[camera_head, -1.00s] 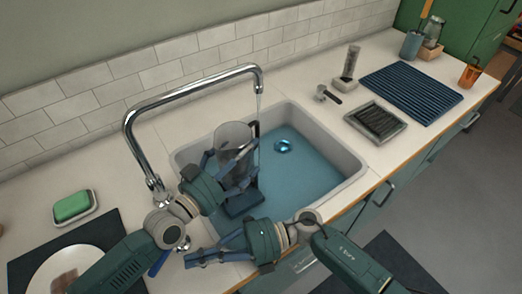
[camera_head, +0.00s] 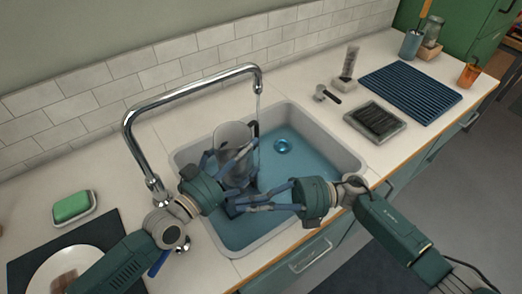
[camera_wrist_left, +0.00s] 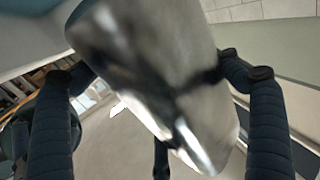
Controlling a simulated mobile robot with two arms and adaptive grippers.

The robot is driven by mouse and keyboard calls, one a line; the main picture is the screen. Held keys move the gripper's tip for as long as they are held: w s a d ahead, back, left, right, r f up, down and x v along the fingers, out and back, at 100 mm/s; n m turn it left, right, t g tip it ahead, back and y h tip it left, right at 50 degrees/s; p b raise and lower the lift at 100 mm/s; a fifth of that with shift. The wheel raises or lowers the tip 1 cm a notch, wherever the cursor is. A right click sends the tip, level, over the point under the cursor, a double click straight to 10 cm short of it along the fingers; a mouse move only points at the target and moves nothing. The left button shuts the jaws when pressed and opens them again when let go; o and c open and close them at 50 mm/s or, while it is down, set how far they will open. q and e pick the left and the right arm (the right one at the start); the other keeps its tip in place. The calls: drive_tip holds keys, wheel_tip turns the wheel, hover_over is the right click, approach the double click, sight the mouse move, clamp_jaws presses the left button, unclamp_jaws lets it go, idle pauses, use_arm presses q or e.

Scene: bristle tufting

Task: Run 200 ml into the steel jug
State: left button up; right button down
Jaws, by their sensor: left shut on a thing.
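The steel jug (camera_head: 233,140) stands upright in the sink, below the tap's spout (camera_head: 258,72), with a dark handle on its right. A thin water stream (camera_head: 258,100) falls by the jug's right side; I cannot tell whether it enters the jug. My left gripper (camera_head: 236,158) is shut around the jug, whose blurred metal body fills the left wrist view (camera_wrist_left: 155,75). My right gripper (camera_head: 236,207) points left over the front of the sink, low beside the jug. Its fingertips are too small to tell open from shut. The water level inside the jug is hidden.
The blue sink basin (camera_head: 310,158) has a drain (camera_head: 283,146) and free room right of the jug. A blue lever (camera_head: 158,263) sits on the counter's front left. A green sponge (camera_head: 72,206) lies left. A ribbed mat (camera_head: 410,92) and black brush tray (camera_head: 375,120) lie right.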

use_arm(q)
drive_tip(key=shift+r, duration=0.1)
drive_tip(key=shift+w+d+r, duration=0.1)
drive_tip(key=shift+w+d, duration=0.05)
drive_tip(key=shift+w, duration=0.2)
drive_tip(key=w+a+x, duration=0.1)
drive_tip(key=x, duration=1.1)
drive_tip(key=shift+w+a, duration=0.2)
drive_tip(key=shift+w, duration=0.25)
use_arm(e)
drive_tip(key=w+d+r+m+t+y, duration=0.1)
drive_tip(key=w+d+r+m+t, duration=0.1)
drive_tip(key=w+r, duration=0.6)
drive_tip(key=shift+d+r+t+y, duration=0.4)
drive_tip(key=shift+d+r+t, duration=0.15)
drive_tip(key=shift+d, duration=0.15)
use_arm(q)
drive_tip(key=v, duration=0.4)
drive_tip(key=s+d+v, duration=0.1)
drive_tip(key=v, duration=0.3)
drive_tip(key=d+v, duration=0.1)
drive_tip(key=v, duration=0.4)
drive_tip(key=shift+s+a, duration=0.1)
drive_tip(key=shift+s, duration=0.15)
drive_tip(key=shift+s+a, duration=0.1)
drive_tip(key=shift+s, duration=0.1)
